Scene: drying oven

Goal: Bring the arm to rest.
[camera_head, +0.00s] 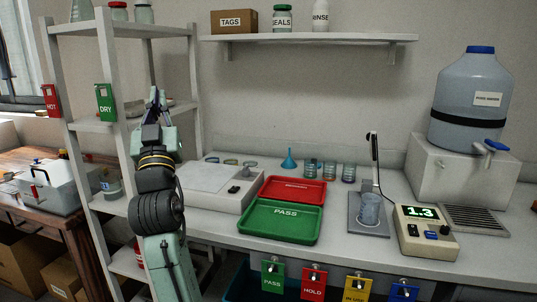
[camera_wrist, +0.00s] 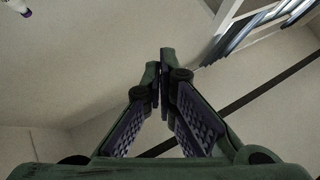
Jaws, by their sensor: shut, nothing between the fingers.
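My gripper (camera_head: 154,95) is raised in front of the shelf rack at the left of the head view, pointing upward. In the wrist view its two fingers (camera_wrist: 163,75) meet at the tips with nothing between them. The arm runs up from the bottom of the head view. The gripper holds nothing, and I cannot tell whether it touches the rack.
The white rack (camera_head: 58,60) stands close behind my arm. To the right, the bench holds a green PASS tray (camera_head: 268,232), a red tray (camera_head: 322,186), a meter (camera_head: 425,232) and a large water jug (camera_head: 468,120). A wooden table (camera_head: 32,213) is at the left.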

